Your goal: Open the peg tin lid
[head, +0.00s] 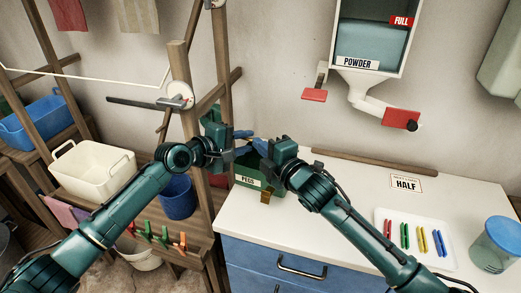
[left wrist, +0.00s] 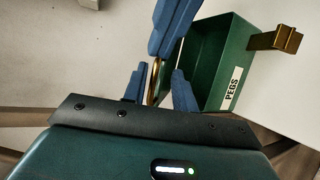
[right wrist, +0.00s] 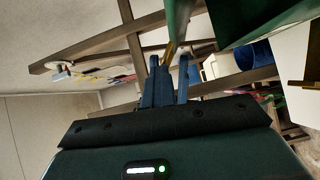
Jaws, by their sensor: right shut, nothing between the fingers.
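The green peg tin (head: 247,181), labelled PEGS, stands at the counter's left end. A brass catch (left wrist: 275,40) sticks out from its front. The left wrist view shows into the tin (left wrist: 212,65). Its green lid (right wrist: 178,18) seems raised, seen nearly edge-on in the right wrist view. My left gripper (left wrist: 158,85) is open at the tin's left side. A brass piece lies in line with the gap between its fingers; I cannot tell whether they touch it. My right gripper (right wrist: 156,85) is shut and empty above the tin, close to the left fingers. Both grippers partly hide the lid in the head view.
A white tray (head: 381,217) of coloured pegs and a blue-lidded jar (head: 494,248) stand on the right. A powder dispenser (head: 370,50) hangs above the counter. A wooden post (head: 184,75) rises close by my left gripper.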

